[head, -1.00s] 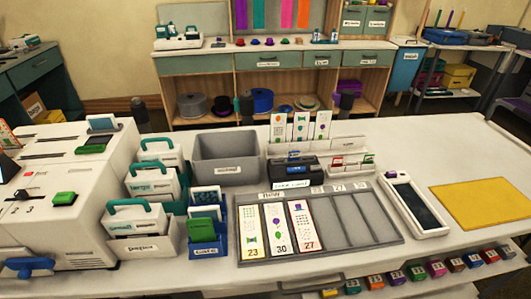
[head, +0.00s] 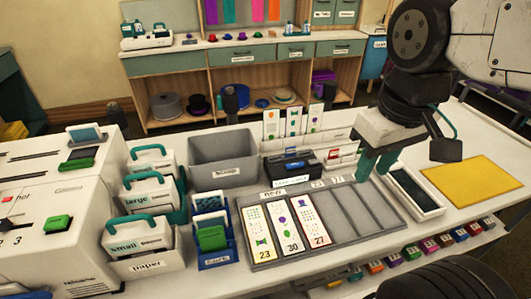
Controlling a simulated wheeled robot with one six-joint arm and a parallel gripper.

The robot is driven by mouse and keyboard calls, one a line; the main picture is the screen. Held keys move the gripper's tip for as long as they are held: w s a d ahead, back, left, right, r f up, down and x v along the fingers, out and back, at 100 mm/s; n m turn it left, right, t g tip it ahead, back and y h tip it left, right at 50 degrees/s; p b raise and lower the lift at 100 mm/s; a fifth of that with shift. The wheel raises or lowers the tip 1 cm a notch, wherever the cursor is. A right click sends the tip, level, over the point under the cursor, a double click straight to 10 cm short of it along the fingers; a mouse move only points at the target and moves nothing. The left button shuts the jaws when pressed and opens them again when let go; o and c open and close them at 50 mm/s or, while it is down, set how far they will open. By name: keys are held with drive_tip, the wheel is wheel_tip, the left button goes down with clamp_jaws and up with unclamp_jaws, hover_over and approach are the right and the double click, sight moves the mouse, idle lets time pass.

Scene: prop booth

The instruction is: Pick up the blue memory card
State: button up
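A small blue piece that looks like the blue memory card (head: 294,164) sits on the black holder (head: 277,169) behind the tray; it is too small to make out clearly. My gripper (head: 373,174) has come in from the upper right and hangs to the right of the holder, over the gap between the slotted tray and the white handheld device. Its two teal fingers point down and stand apart, with nothing seen between them. It is well apart from the blue piece.
A grey slotted tray (head: 341,224) holds three printed strips at its left. A white device with a dark screen (head: 433,205) lies right of it. A grey bin (head: 221,174), a white rack with upright strips (head: 340,133) and a blue box (head: 213,262) stand nearby. A yellow mat (head: 465,181) lies flat at right.

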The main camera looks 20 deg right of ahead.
drive_tip(key=w+a+f+n, duration=0.1)
drive_tip(key=w+a+n, duration=0.1)
drive_tip(key=w+n, duration=0.9)
drive_tip(key=n+g, duration=0.1)
drive_tip(key=n, duration=0.4)
hover_over(290, 154)
wheel_tip(290, 154, down, 7)
drive_tip(key=shift+n, duration=0.3)
wheel_tip(290, 154, down, 8)
drive_tip(key=shift+w+d+f, duration=0.1)
drive_tip(key=shift+w, duration=0.05)
drive_tip(key=shift+c, duration=0.3)
clamp_jaws()
